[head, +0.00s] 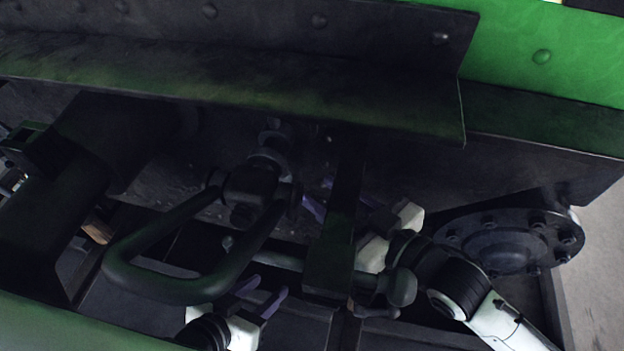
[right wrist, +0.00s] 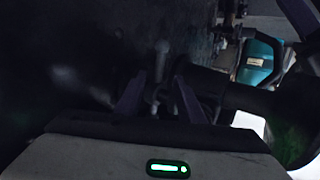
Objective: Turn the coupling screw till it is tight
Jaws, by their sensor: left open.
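The dark coupling, with its thick U-shaped link (head: 165,288), hangs below the beam in the head view. A green-grey bar (head: 290,266) with a rounded knob (head: 400,288) at its right end runs behind the link; it looks like the screw's handle. My left gripper (head: 258,292) is open just below this bar, its purple fingers apart and apparently empty. My right gripper (head: 318,195) reaches in behind a dark vertical bar, partly hidden. In the right wrist view its fingers (right wrist: 158,98) stand apart, with a small round-ended metal piece (right wrist: 161,62) visible beyond and between them; contact is unclear.
A dark angled beam (head: 240,85) overhangs the coupling. The vertical bar (head: 336,215) stands between my grippers. A round bolted buffer plate (head: 510,241) is at right and a dark cylinder (head: 45,215) at left. Space is tight and dim.

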